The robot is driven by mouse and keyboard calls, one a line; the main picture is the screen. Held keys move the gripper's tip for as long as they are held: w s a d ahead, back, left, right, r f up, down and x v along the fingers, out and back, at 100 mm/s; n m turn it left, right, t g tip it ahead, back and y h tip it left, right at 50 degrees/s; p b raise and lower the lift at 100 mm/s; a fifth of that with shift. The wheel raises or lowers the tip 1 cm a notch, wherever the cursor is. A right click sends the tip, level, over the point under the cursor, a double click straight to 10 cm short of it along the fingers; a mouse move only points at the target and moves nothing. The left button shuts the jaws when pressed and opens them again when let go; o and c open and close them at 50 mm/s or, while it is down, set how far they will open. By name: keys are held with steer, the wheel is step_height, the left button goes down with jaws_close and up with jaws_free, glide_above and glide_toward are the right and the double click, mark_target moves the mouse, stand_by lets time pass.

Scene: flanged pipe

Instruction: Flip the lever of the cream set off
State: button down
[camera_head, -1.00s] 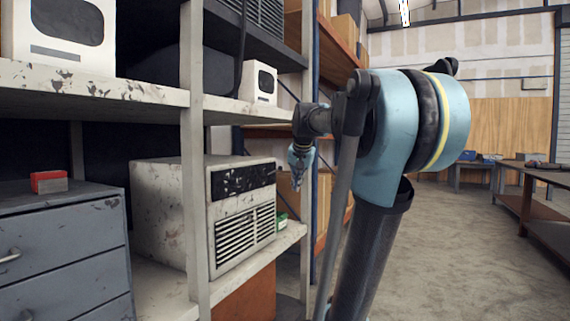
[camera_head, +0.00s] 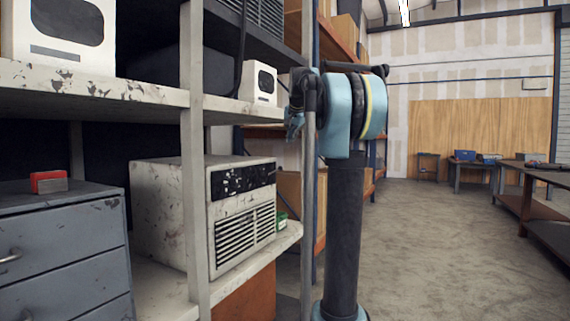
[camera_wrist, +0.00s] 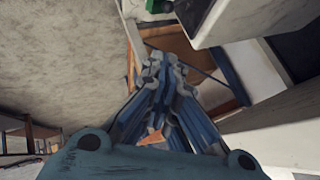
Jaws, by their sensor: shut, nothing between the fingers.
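A large worn cream set (camera_head: 170,210) with a dark panel and a louvred grille stands on the lower shelf. A smaller cream set (camera_head: 259,83) with a dark window stands on the shelf above. Another pale set (camera_head: 20,30) is at the upper left. I cannot make out a lever on any of them. My gripper (camera_head: 294,130) is right of the shelf post, below the smaller set in the picture and apart from the large one. In the wrist view its fingers (camera_wrist: 163,62) are closed together and empty. A pale boxy body (camera_wrist: 232,22) shows at upper right there.
A green item (camera_head: 282,221) sits beside the large cream set. A grey drawer cabinet (camera_head: 60,245) with a red-topped block (camera_head: 49,182) stands at front left. Shelf posts (camera_head: 195,150) are close to the arm. Open floor (camera_head: 440,240) lies to the right.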

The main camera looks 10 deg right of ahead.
steer(key=s+a+f+x, duration=0.1)
steer(key=a+x, duration=0.1)
steer(key=x, duration=1.1)
steer(key=shift+s, duration=0.25)
steer(key=shift+f, duration=0.15)
steer(key=shift+s+a+f, duration=0.1)
steer(key=shift+a, duration=0.15)
